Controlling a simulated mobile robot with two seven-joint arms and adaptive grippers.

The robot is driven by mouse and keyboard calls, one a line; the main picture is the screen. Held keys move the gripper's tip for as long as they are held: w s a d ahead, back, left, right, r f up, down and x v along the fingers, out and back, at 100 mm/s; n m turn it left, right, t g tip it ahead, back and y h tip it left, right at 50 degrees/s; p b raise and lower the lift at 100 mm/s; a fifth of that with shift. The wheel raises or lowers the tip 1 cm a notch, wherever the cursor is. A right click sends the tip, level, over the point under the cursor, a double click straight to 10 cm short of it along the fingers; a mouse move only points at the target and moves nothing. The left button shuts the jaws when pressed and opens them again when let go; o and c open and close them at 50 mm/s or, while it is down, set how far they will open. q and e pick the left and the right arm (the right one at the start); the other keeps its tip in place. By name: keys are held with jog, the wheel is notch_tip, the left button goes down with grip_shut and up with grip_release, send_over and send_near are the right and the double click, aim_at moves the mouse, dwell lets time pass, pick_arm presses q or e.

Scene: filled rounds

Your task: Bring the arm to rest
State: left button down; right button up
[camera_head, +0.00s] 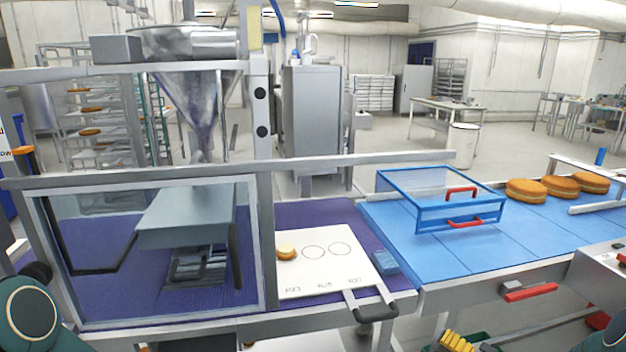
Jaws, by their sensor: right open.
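Part of my left arm (30,312) shows at the lower left; the left gripper is not in view.
A small cream-topped round (286,253) sits at the board's left, beside two empty printed circles. A blue block (385,262) lies right of the board. A blue-framed clear guard (425,185) and several large rounds (526,190) stand on the blue belt (440,250). A glazed frame (262,240) stands left.

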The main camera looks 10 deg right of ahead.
jog(key=w+a+f+n+g+h, duration=0.1)
jog(key=a+f+g+h, duration=0.2)
jog(key=a, duration=0.6)
jog(key=w+a+f+g+h, duration=0.1)
jog(key=a+f+g+h, duration=0.1)
jog(key=a+f, duration=0.55)
jog(key=s+a+f+n+g, duration=0.1)
jog(key=s+a+n+g, duration=0.1)
jog(key=s+a+g, duration=0.2)
jog(key=s+a+f+n+g+h, duration=0.1)
jog(key=s+a+f+n+g, duration=0.1)
jog(key=s+a+g, duration=0.3)
jog(key=s+a+n, duration=0.1)
jog(key=s+a, duration=0.3)
jog(key=s, duration=0.6)
jog(key=shift+s+a+h, duration=0.2)
jog(key=shift+a+h, duration=0.1)
jog(key=shift+a, duration=0.1)
